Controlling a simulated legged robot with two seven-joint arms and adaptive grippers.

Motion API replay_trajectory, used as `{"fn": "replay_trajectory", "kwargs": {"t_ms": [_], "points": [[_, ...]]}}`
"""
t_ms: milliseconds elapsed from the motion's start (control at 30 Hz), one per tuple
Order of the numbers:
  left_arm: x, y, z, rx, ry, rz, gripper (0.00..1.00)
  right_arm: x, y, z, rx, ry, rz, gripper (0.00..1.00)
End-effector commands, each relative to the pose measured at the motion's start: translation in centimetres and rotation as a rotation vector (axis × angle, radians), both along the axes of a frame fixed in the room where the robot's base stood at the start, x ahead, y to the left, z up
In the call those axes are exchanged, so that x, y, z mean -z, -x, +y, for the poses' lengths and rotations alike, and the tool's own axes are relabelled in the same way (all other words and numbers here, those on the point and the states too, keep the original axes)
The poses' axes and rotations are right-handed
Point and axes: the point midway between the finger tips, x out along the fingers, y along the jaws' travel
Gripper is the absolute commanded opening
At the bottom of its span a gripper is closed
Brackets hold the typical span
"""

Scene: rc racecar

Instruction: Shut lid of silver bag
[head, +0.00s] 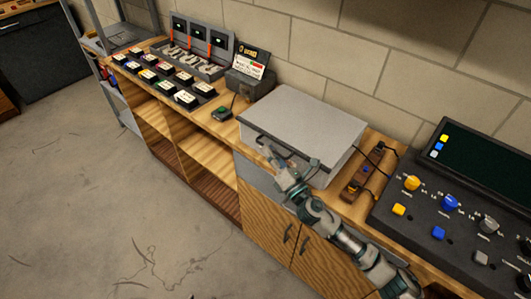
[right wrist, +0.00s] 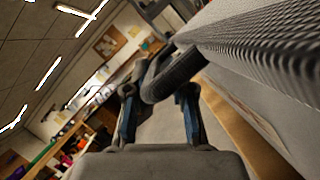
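The silver bag (head: 305,118) is a grey, box-like case on the wooden cabinet, against the wall. Its lid lies flat across the top and looks down; a small gap cannot be ruled out. A dark handle (head: 290,150) runs along its front edge. My right gripper (head: 272,157) is at the front of the bag, by the handle. In the right wrist view, its fingers (right wrist: 158,115) are apart, with the dark handle loop (right wrist: 172,76) by the tips; whether they touch it is unclear. The bag's ribbed edge (right wrist: 260,40) is at upper right. My left gripper is not in view.
The wooden cabinet (head: 268,217) has doors below the bag. A dark control console (head: 445,195) and a small wooden block with a cable (head: 361,181) sit to the right. A green-button box (head: 222,112) and battery racks sit left. Floor in front is clear.

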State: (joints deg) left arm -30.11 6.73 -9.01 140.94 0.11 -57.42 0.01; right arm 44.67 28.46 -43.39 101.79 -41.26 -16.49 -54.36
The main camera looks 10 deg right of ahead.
Motion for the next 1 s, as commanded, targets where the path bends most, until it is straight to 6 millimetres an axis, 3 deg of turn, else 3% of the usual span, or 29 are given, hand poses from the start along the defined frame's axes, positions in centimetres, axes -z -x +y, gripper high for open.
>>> {"fn": "replay_trajectory", "kwargs": {"t_ms": [500,1000], "points": [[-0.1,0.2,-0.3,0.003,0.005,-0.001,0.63,0.4,0.4,0.2,0.001,0.006,0.005,0.23],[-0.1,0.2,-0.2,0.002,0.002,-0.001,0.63,3.2,8.7,-4.6,0.000,0.003,0.004,0.23]]}}
